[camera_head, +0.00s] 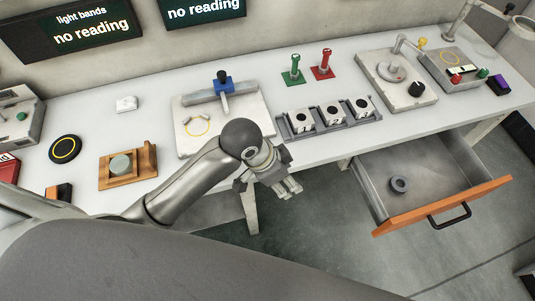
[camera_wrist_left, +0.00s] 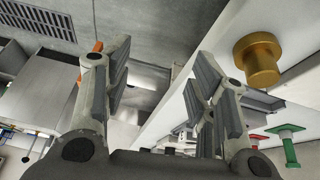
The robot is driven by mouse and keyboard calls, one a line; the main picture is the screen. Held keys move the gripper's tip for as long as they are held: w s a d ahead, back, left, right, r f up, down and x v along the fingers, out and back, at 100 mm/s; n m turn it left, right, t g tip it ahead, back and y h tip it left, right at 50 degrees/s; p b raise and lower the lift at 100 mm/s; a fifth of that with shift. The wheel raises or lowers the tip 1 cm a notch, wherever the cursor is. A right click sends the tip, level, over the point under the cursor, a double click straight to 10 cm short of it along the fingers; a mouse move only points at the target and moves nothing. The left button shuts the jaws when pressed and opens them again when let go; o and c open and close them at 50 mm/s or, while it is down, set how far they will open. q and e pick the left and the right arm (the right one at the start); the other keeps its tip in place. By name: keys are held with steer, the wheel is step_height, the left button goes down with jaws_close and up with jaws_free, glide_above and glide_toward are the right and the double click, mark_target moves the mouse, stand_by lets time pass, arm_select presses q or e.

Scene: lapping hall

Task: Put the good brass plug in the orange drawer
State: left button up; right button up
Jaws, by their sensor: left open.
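My left gripper (camera_head: 288,187) is open and empty at the bench's front edge, left of the drawer. My right gripper is not in view.
A rack (camera_head: 332,128) with several white blocks stands behind the gripper. Green (camera_head: 293,70) and red (camera_head: 323,66) stands are farther back. A blue-topped fixture (camera_head: 223,85) and a wooden holder (camera_head: 128,166) are left. A lapping machine (camera_head: 396,78) stands right. Open floor separates gripper and drawer.

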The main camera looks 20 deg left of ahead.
arm_select(q)
steer(key=w+a+r+m+g+y, duration=0.3)
steer(key=w+a+r+m+y, duration=0.1)
steer(key=w+a+r+m, duration=0.3)
steer(key=shift+n, duration=0.7)
step_height(320, 180, down, 4)
steer(key=shift+w+d+f+p, duration=0.15)
steer(key=shift+f+p, duration=0.2)
steer(key=shift+f, duration=1.15)
steer(key=shift+w+a+f+p, duration=0.1)
steer(key=shift+f+p, duration=0.25)
steer(key=shift+f, duration=1.1)
jaws_close()
